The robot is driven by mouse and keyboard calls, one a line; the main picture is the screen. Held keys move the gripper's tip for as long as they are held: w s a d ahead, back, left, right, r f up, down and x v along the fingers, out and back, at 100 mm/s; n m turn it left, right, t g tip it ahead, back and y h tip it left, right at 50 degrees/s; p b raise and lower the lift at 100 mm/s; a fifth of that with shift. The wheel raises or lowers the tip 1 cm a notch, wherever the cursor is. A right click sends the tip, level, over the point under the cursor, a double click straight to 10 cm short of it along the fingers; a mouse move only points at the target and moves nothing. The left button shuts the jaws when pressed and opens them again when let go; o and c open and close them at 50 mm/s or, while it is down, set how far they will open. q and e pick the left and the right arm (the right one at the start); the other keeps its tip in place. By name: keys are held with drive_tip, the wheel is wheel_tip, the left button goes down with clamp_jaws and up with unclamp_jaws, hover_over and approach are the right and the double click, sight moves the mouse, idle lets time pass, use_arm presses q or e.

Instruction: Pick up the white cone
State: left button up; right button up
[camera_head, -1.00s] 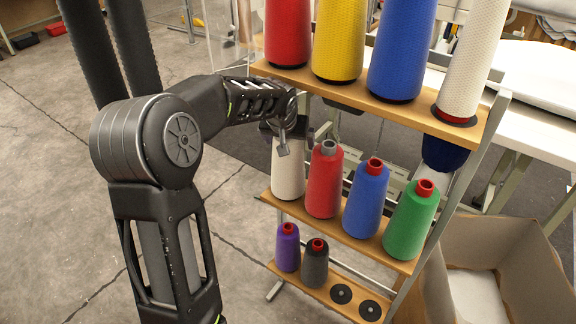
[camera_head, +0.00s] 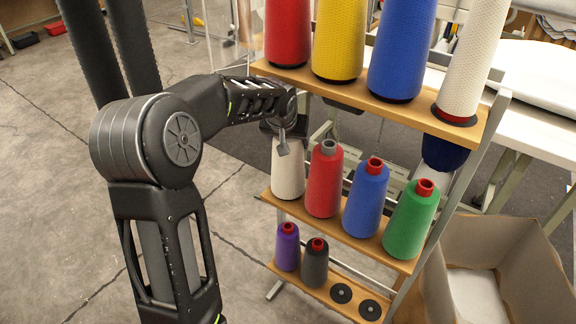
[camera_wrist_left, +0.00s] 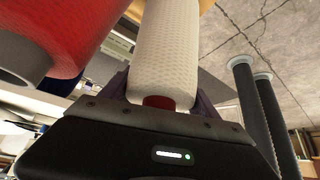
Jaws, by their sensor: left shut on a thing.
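The white cone (camera_head: 288,172) stands at the left end of the middle shelf (camera_head: 330,230) of the rack, left of the red cone (camera_head: 324,182). My left gripper (camera_head: 284,135) is over its top and shut on it. In the left wrist view the white cone (camera_wrist_left: 170,55) lies between the dark fingers, with its red tip (camera_wrist_left: 160,102) close to the gripper body. The finger contacts are partly hidden. My right gripper is not in view.
A blue cone (camera_head: 366,200) and a green cone (camera_head: 411,220) share the middle shelf. Large cones stand on the upper shelf (camera_head: 400,115). Purple (camera_head: 287,247) and dark grey (camera_head: 315,263) cones stand on the bottom shelf. An open cardboard box (camera_head: 540,262) is at the right.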

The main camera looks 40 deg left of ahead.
use_arm(q)
clamp_jaws()
drive_tip(key=shift+r, duration=0.15)
idle(0.4)
drive_tip(key=s+d+r+b, duration=0.1)
drive_tip(key=s+d+r, duration=0.1)
drive_tip(key=s+r, duration=0.2)
drive_tip(key=s+d+r+b, duration=0.1)
drive_tip(key=s+d+r, duration=0.2)
drive_tip(key=s, duration=0.5)
drive_tip(key=shift+s+d+r+b, duration=0.3)
drive_tip(key=shift+s+d+r, duration=0.05)
drive_tip(key=shift+s+r, duration=0.05)
